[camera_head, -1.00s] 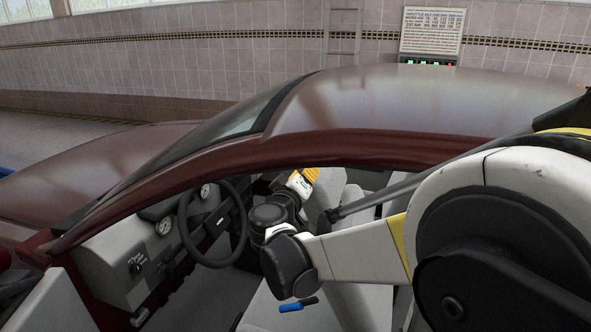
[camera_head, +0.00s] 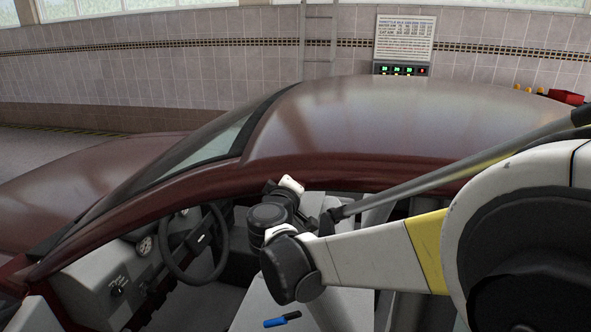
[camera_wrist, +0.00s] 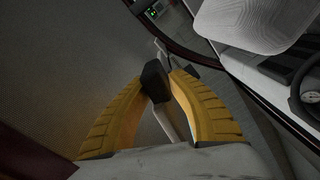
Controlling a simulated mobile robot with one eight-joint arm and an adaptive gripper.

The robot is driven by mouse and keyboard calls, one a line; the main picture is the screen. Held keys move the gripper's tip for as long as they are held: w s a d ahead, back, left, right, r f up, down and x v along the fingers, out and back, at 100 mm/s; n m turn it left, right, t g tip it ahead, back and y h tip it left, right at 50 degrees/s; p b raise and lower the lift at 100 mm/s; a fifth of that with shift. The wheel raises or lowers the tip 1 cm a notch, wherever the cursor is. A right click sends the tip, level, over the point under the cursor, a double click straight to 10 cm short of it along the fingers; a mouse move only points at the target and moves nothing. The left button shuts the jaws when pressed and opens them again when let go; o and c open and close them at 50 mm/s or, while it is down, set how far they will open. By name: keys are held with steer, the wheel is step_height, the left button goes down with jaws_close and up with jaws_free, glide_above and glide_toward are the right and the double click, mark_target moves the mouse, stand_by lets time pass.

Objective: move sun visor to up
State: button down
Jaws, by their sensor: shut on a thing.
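My gripper (camera_wrist: 156,82) shows in the wrist view with its two yellow fingers closing to dark tips. It is shut on a thin pale piece that shows between and beyond the fingers, which looks like the sun visor (camera_wrist: 172,122) seen nearly edge-on. Most of the visor is hidden, and its angle is hard to tell. In the head view my arm reaches through the car's side opening; the fingers and the visor are hidden under the roof edge.
The dark red roof (camera_head: 370,125) lies close above my wrist. The steering wheel (camera_head: 196,243) and dashboard (camera_head: 95,292) are to the left. A blue and black object (camera_head: 282,319) lies on the pale seat. A pale seat shows in the wrist view (camera_wrist: 255,20).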

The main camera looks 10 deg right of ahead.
stand_by(0.3)
steer(key=c, duration=1.3)
jaws_free()
steer(key=shift+w, duration=0.1)
steer(key=v, duration=1.2)
